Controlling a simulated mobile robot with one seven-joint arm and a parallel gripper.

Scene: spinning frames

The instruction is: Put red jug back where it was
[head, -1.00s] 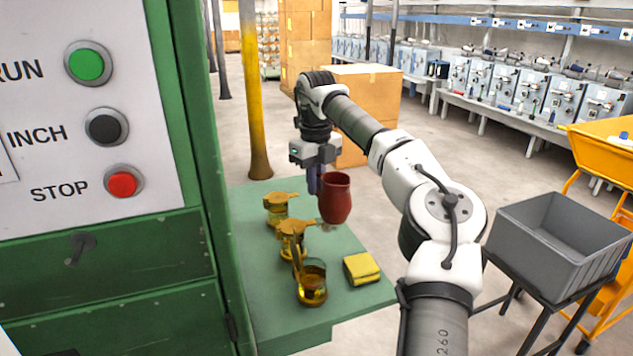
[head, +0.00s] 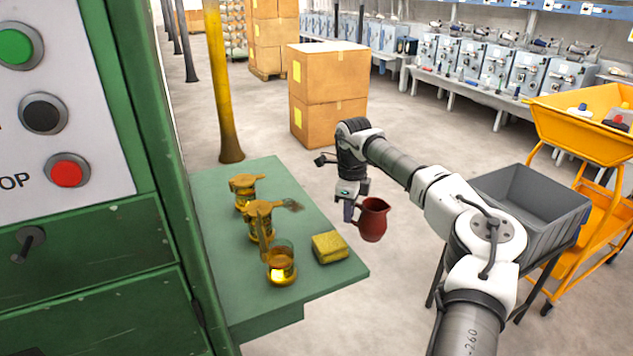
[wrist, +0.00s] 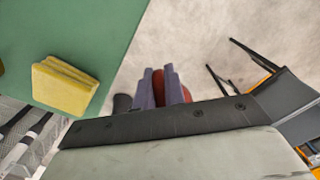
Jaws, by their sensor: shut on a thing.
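The red jug (head: 373,220) hangs upright in the air, off the right edge of the green table (head: 325,283) in the head view. My gripper (head: 349,212) is shut on the jug at its left side, seemingly by the handle, though the grip itself is partly hidden. In the wrist view my purple fingers (wrist: 160,90) are close together, with a sliver of the red jug (wrist: 186,92) showing behind them. The floor lies below the jug.
Several amber glass vessels, one of them a front jar (head: 281,265), stand on the table beside a yellow sponge (head: 329,247). A grey bin (head: 530,205) on a black stand is at the right, before an orange cart (head: 575,130). Cardboard boxes (head: 328,95) stand behind.

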